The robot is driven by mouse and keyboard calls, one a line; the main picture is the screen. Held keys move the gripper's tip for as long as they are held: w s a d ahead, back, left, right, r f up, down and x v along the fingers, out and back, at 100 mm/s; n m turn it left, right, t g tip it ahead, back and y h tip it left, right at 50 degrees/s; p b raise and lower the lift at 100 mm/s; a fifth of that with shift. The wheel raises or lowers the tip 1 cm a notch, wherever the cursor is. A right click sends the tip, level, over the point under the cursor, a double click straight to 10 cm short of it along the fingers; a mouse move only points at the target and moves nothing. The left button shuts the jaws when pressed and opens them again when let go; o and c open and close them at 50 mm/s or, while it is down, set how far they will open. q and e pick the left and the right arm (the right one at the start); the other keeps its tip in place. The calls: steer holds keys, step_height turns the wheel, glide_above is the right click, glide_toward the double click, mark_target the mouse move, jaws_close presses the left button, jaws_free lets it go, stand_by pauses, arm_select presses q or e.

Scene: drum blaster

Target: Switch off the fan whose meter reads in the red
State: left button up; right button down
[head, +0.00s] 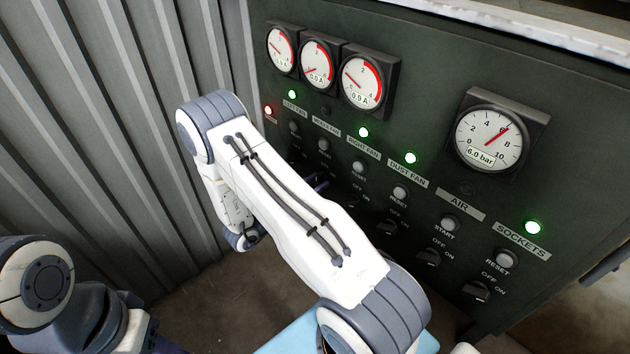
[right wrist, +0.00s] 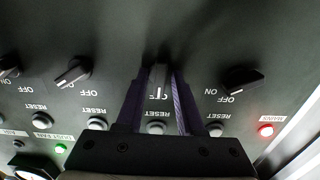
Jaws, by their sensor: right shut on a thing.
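Three meters with red arcs sit at the panel's upper left: the left meter (head: 281,48), middle meter (head: 318,65) and right meter (head: 362,83). The middle needle lies low; the right meter seems to show 0.9 A. The left meter's digits are too small to read surely. In the right wrist view my right gripper (right wrist: 158,100) is shut on a dark rotary switch (right wrist: 158,76), which stands upright in that view, second from the red-lamp side. Its neighbours (right wrist: 73,74) and (right wrist: 241,80) are tilted. My forearm hides part of the switch row in the head view.
Green lamps glow above the left fan (head: 292,94), right fan (head: 364,132), dust fan (head: 410,158) and sockets (head: 533,227). A lamp (head: 326,110) between the first two is dark. The mains lamp (head: 268,111) is red. Reset buttons sit close around. Corrugated wall (head: 110,130) stands left.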

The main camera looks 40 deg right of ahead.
steer(key=shift+n, duration=0.3)
steer(key=c, duration=0.8)
jaws_free()
steer(key=shift+c, duration=0.2)
steer(key=shift+a, duration=0.1)
steer(key=a+b, duration=0.1)
steer(key=a, duration=0.9)
steer(key=shift+s+a, duration=0.15)
steer(key=shift+s, duration=0.25)
